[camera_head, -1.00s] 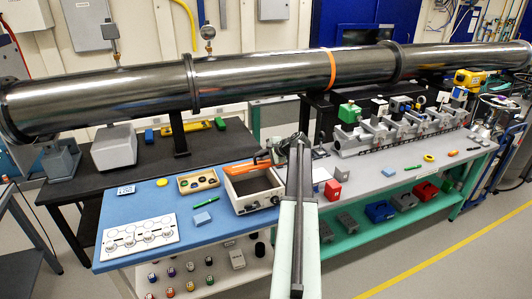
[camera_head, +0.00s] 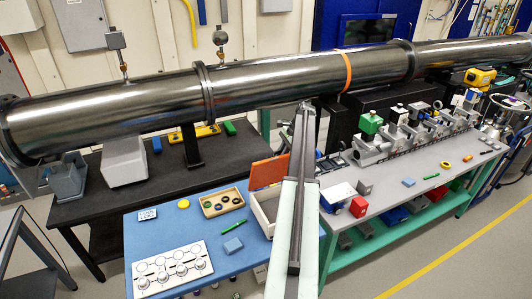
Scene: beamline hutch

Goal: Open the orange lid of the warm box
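The warm box (camera_head: 262,217) is a cream box on the blue bench top, partly hidden behind my arm. Its orange lid (camera_head: 267,173) stands raised and steeply tilted at the back edge of the box, so the box mouth is uncovered. The right part of the lid and box is covered by my arm. My arm rises from the bottom of the view past the right side of the box, its upper end above the lid. My gripper does not show; the arm hides it.
A red block (camera_head: 358,207) stands to the right. A large steel pipe (camera_head: 270,87) runs behind, above the benches.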

